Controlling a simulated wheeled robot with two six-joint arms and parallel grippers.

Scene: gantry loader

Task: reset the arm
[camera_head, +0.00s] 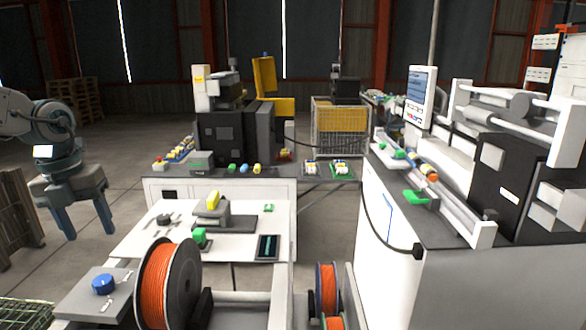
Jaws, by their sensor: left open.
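My left gripper (82,224) hangs at the left of the head view with its two blue-grey fingers pointing down and spread apart. It is empty, and the floor shows between and behind the fingers. My left arm (45,125) comes in from the left edge and bends down to the gripper. The gripper is left of the white worktable (130,240) and appears clear of it. My right gripper does not show.
An orange cable spool (165,285) and a blue knob on a grey plate (103,284) stand in front. A yellow-topped fixture (212,203) stands on the worktable. A gantry machine (480,150) fills the right. Wooden pallets (17,220) stand at the left. Floor is open behind the arm.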

